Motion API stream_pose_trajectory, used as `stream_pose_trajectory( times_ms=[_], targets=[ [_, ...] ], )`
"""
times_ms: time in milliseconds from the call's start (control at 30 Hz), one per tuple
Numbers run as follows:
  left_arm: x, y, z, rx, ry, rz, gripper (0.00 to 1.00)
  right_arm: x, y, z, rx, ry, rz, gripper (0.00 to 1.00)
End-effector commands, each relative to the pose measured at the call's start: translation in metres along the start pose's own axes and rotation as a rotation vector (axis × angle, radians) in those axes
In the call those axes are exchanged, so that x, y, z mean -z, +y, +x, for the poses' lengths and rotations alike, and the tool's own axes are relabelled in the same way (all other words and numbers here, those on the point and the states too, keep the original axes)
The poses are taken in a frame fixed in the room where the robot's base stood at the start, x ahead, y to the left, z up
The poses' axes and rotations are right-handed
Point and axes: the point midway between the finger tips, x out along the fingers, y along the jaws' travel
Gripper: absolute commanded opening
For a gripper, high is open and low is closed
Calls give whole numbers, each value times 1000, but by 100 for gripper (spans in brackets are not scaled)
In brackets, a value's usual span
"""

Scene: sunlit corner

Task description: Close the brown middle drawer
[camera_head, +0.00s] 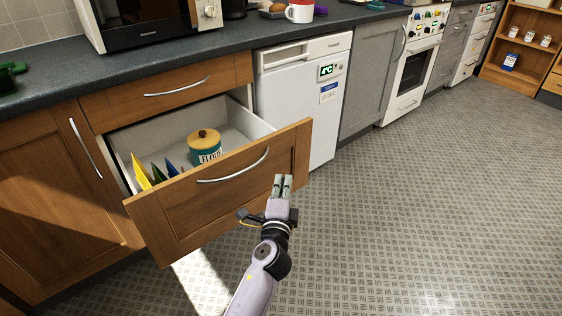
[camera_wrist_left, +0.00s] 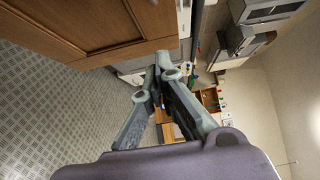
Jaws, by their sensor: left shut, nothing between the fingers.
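The brown middle drawer (camera_head: 222,189) is pulled far out, with its wooden front and curved silver handle facing the room. Inside it are a teal flour jar (camera_head: 204,146) with a wooden lid and several coloured packets (camera_head: 155,171). My left gripper (camera_head: 283,182) is shut and empty. In the head view it overlaps the right part of the drawer front, below the handle's right end; I cannot tell if it touches. The left wrist view shows its closed fingers (camera_wrist_left: 164,75) and a brown wooden panel at the upper left. My right gripper is not in view.
A closed brown drawer (camera_head: 170,88) sits above the open one, under the dark countertop (camera_head: 240,48). The patterned floor (camera_head: 420,200) is clear in front and to the right.

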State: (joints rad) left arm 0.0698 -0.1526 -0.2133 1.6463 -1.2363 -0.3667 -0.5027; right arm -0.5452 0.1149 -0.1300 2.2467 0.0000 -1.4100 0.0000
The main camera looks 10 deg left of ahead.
Motion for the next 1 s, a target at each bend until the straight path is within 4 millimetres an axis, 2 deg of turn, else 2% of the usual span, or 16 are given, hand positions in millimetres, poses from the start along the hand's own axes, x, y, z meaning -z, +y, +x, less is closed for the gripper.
stream_pose_trajectory(
  times_ms=[200,433,500,700,1000],
  targets=[
    [0,0,44,1,0,-1,0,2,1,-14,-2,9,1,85],
    [0,1,89,0,0,-2,0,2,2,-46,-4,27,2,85],
    [-10,0,97,-1,-1,0,0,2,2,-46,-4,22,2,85],
    [-24,1,112,-2,1,-2,0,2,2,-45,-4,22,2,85],
    [-29,1,115,-3,1,-3,0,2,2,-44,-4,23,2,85]
  ],
)
